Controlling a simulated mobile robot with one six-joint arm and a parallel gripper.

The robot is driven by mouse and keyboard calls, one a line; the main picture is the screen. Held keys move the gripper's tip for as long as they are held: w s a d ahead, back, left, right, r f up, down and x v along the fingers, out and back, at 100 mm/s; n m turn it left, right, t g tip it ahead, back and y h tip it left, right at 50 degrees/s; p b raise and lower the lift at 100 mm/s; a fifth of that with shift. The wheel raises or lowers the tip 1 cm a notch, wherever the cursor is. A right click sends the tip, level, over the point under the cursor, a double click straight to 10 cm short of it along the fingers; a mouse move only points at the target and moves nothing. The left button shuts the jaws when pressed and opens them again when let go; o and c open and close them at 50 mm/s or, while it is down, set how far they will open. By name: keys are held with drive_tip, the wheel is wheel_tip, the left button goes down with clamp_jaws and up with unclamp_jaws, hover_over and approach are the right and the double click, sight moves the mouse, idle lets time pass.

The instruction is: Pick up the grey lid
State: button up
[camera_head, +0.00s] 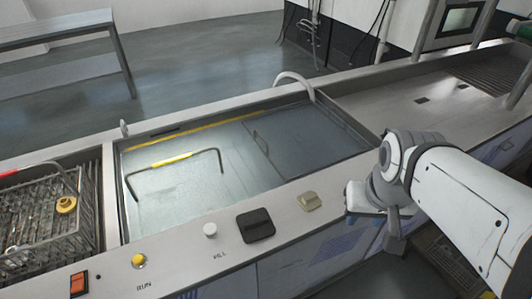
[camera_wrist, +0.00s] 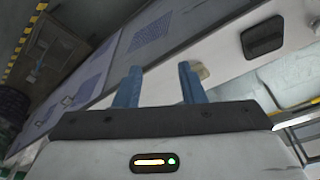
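A dark grey, nearly black lid-like square (camera_head: 256,225) with a raised bar lies flat on the counter's front ledge. It also shows at the upper right of the wrist view (camera_wrist: 264,36). A smaller beige-olive block (camera_head: 309,201) lies to its right on the ledge; it is partly hidden behind a finger in the wrist view (camera_wrist: 202,71). My gripper (camera_wrist: 160,70) has two blue fingers spread apart with nothing between them. In the head view my gripper (camera_head: 365,202) is at the counter's front edge, right of both pieces and apart from the dark one.
The tank (camera_head: 200,205) has raised rims and a yellow-gripped bent bar (camera_head: 172,160) in it. A wire basket (camera_head: 40,225) stands at left. A white knob (camera_head: 210,229), yellow button (camera_head: 139,260) and red switch (camera_head: 78,283) sit on the ledge. The right counter (camera_head: 400,105) is mostly clear.

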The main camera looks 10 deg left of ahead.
sight(255, 221)
drive_tip(key=shift+o, duration=1.2)
drive_tip(key=shift+w+a, duration=0.25)
drive_tip(key=shift+a, duration=0.1)
drive_tip(key=o, duration=0.3)
drive_tip(key=shift+w+a+n+p, duration=0.5)
drive_tip(key=shift+w+a+n, duration=0.2)
drive_tip(key=shift+w+a, duration=0.4)
drive_tip(key=o, duration=0.3)
drive_tip(key=w+a+f+n+g+p, duration=0.1)
drive_tip(key=w+a, duration=0.2)
drive_tip(key=a, duration=0.3)
drive_tip(key=shift+w+a+f, duration=0.15)
drive_tip(key=shift+w, duration=0.2)
drive_tip(key=o, duration=0.3)
drive_tip(key=a+f+n, duration=0.1)
drive_tip(key=a, duration=0.3)
drive_tip(key=a+f+n+g+p, duration=0.1)
drive_tip(key=a+f, duration=0.1)
drive_tip(key=a, duration=0.2)
drive_tip(key=w+a+f, duration=0.1)
drive_tip(key=a, duration=0.2)
drive_tip(key=shift+w+a+f+n+p, duration=0.1)
drive_tip(key=shift+a+f+n+p, duration=0.15)
drive_tip(key=shift+a+n+p, duration=0.15)
drive_tip(key=shift+a+f+g, duration=0.3)
drive_tip(key=shift+a+f, duration=0.4)
drive_tip(key=shift+a, duration=0.25)
drive_tip(key=shift+f+p, duration=0.5)
drive_tip(key=shift+f, duration=3.25)
